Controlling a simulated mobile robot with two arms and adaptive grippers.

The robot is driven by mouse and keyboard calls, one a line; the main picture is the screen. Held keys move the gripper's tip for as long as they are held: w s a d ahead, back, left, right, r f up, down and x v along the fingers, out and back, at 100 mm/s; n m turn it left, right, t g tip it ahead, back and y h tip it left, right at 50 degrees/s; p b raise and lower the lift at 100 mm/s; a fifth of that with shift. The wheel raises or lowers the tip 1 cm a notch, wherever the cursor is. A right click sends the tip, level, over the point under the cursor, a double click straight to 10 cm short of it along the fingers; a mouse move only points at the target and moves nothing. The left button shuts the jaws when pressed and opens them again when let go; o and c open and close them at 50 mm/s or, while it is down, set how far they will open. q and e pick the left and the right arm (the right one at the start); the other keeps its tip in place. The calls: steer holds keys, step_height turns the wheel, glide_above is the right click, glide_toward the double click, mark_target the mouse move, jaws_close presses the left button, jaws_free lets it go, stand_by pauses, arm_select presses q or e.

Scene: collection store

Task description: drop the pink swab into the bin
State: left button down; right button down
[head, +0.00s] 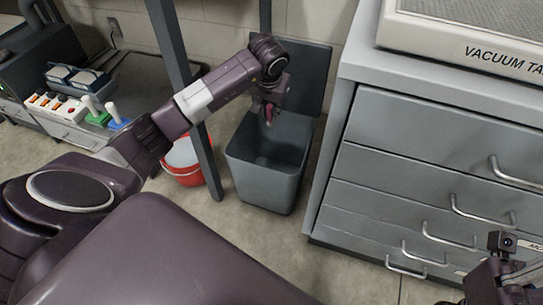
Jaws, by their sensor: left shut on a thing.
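My left gripper (269,108) hangs pointing down over the open mouth of the grey bin (262,184). It is shut on the pink swab (268,117), of which only a small reddish-pink part shows between and below the fingers. The swab is above the bin's opening, apart from its walls as far as I can see. The bin stands on the floor with its dark lid raised at the back, and its visible inside looks empty. Part of my right arm's end (503,284) shows at the bottom right corner; its fingers cannot be made out.
A grey drawer cabinet (400,160) stands close to the right of the bin, with a vacuum table (470,38) on top. A red bucket (187,170) and a grey post (205,160) are left of the bin. A bench with colourful items (85,110) is further left.

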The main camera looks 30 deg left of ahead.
arm_select(q)
steer(key=c, duration=1.8)
jaws_free()
steer(key=v, duration=1.2)
